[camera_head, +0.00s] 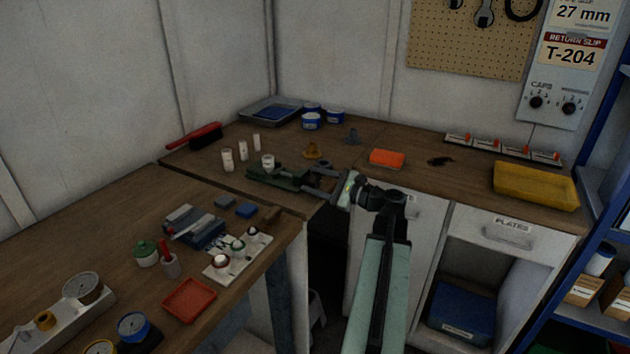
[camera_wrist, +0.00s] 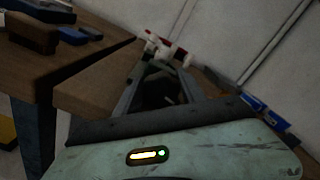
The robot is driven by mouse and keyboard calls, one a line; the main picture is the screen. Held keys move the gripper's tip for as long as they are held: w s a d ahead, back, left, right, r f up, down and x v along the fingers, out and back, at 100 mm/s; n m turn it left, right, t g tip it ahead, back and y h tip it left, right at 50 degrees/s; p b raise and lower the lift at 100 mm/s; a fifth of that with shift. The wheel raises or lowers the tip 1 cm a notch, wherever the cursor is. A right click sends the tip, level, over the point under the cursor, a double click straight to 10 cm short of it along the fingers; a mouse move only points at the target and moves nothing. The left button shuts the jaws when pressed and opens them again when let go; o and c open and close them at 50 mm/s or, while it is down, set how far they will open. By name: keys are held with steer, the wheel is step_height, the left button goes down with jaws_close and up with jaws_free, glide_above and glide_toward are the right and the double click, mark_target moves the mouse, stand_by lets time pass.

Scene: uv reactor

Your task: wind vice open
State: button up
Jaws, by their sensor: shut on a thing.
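The green vice (camera_head: 272,179) lies on the wooden bench near its inner corner, in the head view. My gripper (camera_head: 312,184) reaches in from the right, with its dark fingers at the vice's right end. It is shut on what appears to be the vice's handle, which is small and mostly hidden by the fingers. In the wrist view my gripper (camera_wrist: 162,72) points away over the bench, with a dark gap between its fingers and a bit of green at the tips. I cannot tell how far apart the vice's jaws are.
White pots (camera_head: 228,160) stand just left of the vice. A yellow tray (camera_head: 535,186) lies to the right. The near left bench holds a red tray (camera_head: 190,300) and several fittings.

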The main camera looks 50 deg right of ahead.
steer(key=shift+s+d+f, duration=0.1)
steer(key=shift+d+f, duration=0.1)
stand_by(0.6)
steer(key=o, duration=1.4)
steer(key=shift+c, duration=0.2)
steer(key=shift+a+r, duration=0.1)
steer(key=shift+a, duration=0.1)
steer(key=shift+s+d, duration=0.2)
steer(key=shift+s, duration=0.05)
steer(key=shift+v, duration=1.9)
glide_toward(319, 182)
steer(key=shift+x, duration=0.95)
steer(key=shift+a+r, duration=0.15)
steer(key=shift+a, duration=0.05)
steer(key=v, duration=0.8)
